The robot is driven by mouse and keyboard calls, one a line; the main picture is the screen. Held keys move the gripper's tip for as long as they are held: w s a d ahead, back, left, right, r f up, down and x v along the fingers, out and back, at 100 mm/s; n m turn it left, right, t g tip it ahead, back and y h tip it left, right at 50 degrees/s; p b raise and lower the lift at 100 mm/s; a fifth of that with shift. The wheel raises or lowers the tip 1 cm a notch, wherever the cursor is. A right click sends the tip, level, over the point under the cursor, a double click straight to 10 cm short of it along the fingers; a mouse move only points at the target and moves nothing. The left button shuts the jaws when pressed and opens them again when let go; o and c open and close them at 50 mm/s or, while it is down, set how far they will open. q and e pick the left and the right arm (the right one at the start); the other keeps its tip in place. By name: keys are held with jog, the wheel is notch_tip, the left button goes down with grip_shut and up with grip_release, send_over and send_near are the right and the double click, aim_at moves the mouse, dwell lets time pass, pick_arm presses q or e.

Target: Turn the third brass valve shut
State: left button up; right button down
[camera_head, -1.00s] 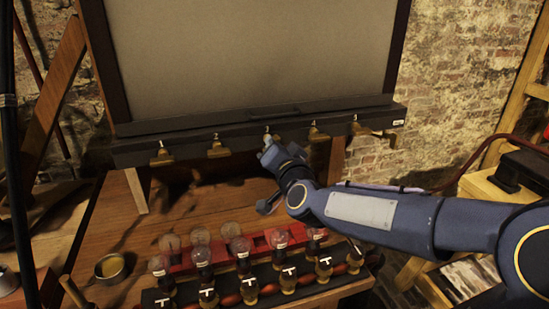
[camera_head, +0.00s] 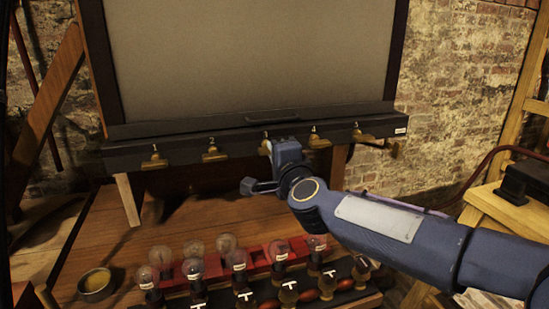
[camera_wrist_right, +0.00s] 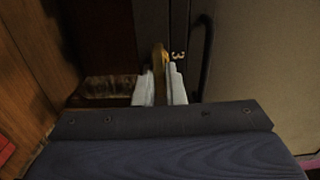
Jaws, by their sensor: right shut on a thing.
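A black rail (camera_head: 185,154) under the large grey panel carries a row of brass valves with number labels. The first (camera_head: 155,161), second (camera_head: 214,152), fourth (camera_head: 318,139) and fifth (camera_head: 363,134) valves are in plain sight in the head view. My right gripper (camera_head: 268,148) is at the third valve, which it mostly hides there. In the right wrist view the third brass valve (camera_wrist_right: 158,58) lies between the pale fingertips (camera_wrist_right: 160,88), beside a label "3" (camera_wrist_right: 179,57). The right gripper is shut on it. My left gripper is not in view.
Several glass bulbs (camera_head: 192,269) stand in a red and black rack (camera_head: 257,257) on the wooden bench (camera_head: 165,220), below my right arm. A small round dish (camera_head: 96,283) sits at front left. A brass outlet (camera_head: 394,148) sticks out at the rail's right end.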

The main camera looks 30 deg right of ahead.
jog(key=shift+m, duration=0.4)
jog(key=c, duration=1.5)
grip_release()
jog(key=shift+s, duration=0.1)
jog(key=p+v, duration=0.1)
jog(key=v, duration=0.6)
jog(key=shift+s, duration=0.3)
jog(key=shift+a, duration=0.1)
